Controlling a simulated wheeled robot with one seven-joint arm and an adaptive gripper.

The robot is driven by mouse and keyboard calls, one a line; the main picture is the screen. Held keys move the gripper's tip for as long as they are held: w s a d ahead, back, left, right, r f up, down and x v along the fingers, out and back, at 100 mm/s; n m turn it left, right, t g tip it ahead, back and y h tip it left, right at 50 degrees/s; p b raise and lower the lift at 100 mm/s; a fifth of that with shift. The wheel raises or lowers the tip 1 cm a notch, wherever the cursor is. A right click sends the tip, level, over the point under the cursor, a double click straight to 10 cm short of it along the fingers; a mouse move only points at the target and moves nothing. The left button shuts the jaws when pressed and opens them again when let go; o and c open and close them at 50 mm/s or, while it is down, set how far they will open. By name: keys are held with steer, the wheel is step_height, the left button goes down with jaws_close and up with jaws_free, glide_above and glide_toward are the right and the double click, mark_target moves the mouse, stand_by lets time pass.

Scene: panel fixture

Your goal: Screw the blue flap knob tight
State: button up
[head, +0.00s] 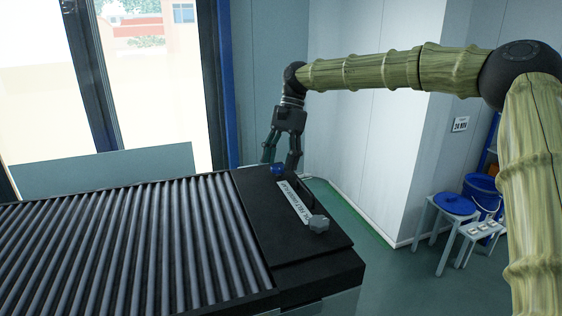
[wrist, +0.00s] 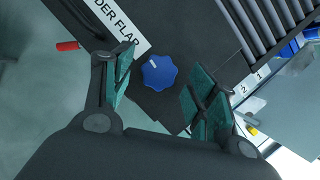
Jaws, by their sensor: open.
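The blue flap knob (wrist: 159,72) is a lobed knob with a small white mark near its upper left edge. It sits on a dark panel (wrist: 205,30), beside a white label strip (wrist: 122,22) whose text is partly cut off. In the head view the blue knob (head: 277,169) is at the far end of the panel. My gripper (wrist: 158,92) is open, with one teal-padded finger on each side of the knob and gaps showing between. In the head view my gripper (head: 281,158) points down over the knob. Whether the fingertips are level with it I cannot tell.
A grey lobed knob (head: 318,223) stands at the label's near end. A roller conveyor (head: 130,240) fills the left. A red handle (wrist: 68,46) shows at left in the wrist view. A blue-topped stool (head: 455,204) and blue bucket (head: 482,190) stand at right.

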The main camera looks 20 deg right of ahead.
steer(key=v, duration=1.1)
steer(key=shift+w+d, duration=0.25)
steer(key=shift+d, duration=0.15)
